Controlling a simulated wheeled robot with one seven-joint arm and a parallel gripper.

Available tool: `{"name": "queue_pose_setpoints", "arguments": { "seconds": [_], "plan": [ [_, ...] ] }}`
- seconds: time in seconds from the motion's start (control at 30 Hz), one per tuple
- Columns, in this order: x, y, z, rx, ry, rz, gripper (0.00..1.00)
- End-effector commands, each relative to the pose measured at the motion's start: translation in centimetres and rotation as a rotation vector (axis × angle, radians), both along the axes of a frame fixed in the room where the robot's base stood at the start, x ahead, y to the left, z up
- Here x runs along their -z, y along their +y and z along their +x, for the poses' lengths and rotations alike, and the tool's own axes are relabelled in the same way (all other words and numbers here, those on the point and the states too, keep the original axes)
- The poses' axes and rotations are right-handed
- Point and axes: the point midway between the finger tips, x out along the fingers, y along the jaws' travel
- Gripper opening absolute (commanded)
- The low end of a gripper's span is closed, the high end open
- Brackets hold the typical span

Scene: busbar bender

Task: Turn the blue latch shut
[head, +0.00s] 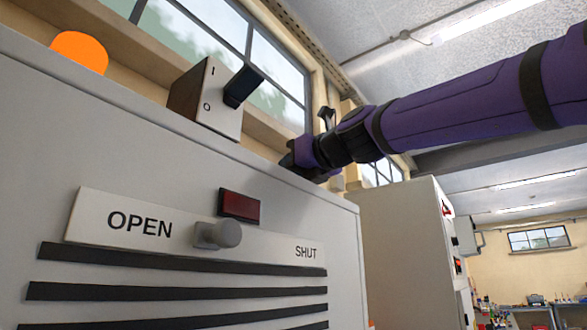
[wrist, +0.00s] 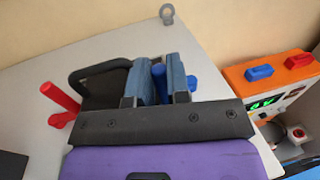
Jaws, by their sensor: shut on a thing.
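In the wrist view my gripper (wrist: 161,74) has its two grey-blue fingers closed on a blue upright piece, the blue latch (wrist: 159,86). More blue shows just right of the right finger. The lower part of the latch is hidden behind the fingers and the dark gripper bar. In the head view my gripper (head: 303,160) is at the top edge of the grey cabinet (head: 290,225), at its far right end. The latch cannot be seen there, and its turn angle cannot be told.
A red handle (wrist: 64,107) and a black handle (wrist: 84,72) stand left of the fingers. A metal eye ring (wrist: 167,13) is beyond. An orange box (wrist: 268,87) is at right. In the head view a switch box (head: 207,98) and orange lamp (head: 79,52) top the cabinet.

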Motion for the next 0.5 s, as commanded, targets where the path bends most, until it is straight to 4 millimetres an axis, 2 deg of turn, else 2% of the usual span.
{"name": "queue_pose_setpoints", "arguments": {
  "seconds": [0.5],
  "plan": [
    [0.01,0.52,0.11,0.126,-0.001,-0.002,0.0]
  ]
}}
